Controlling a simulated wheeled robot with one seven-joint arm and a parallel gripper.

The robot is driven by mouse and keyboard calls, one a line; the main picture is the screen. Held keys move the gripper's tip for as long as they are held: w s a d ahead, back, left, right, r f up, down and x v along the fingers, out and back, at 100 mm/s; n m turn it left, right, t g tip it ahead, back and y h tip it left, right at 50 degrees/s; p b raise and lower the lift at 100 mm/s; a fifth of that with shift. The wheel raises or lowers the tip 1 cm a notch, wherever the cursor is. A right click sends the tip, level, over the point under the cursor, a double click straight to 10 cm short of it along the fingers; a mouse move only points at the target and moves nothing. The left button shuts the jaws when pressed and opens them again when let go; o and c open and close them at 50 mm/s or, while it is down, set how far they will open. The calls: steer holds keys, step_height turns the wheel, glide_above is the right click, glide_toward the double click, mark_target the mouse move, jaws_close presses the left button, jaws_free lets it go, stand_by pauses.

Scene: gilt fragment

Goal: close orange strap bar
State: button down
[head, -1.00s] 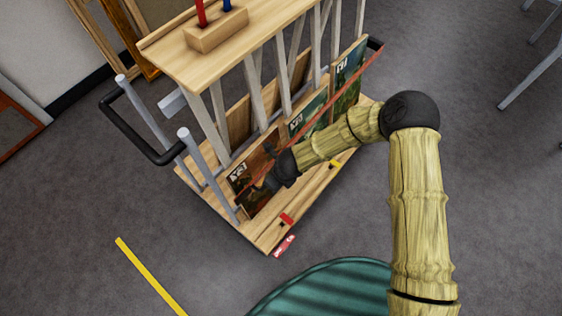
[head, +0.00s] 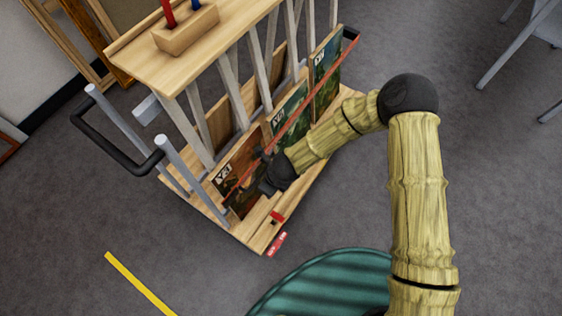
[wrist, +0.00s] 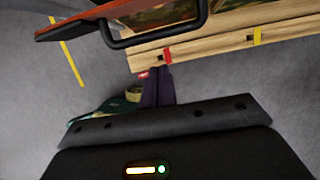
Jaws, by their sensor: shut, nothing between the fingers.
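The orange strap bar (head: 315,88) is a thin orange-red bar slanting across the front of the wooden cart, from the upper right corner down toward the lower left posts. It passes in front of the framed pictures. In the wrist view the bar (wrist: 85,19) crosses the top left, with a black handle loop (wrist: 155,41) beside it. My gripper (head: 265,164) is shut and empty, close to the bar's lower part. I cannot tell whether it touches the bar. Its dark body hides part of the cart's base.
The wooden cart (head: 115,55) holds several pictures between grey slats. A black push handle (head: 110,145) sticks out on its left. A yellow floor strip (head: 135,280) lies at lower left.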

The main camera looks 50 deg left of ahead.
steer(key=p+v, duration=0.2)
steer(key=v, duration=0.8)
steer(key=shift+w+d, duration=0.2)
steer(key=shift+d, duration=0.15)
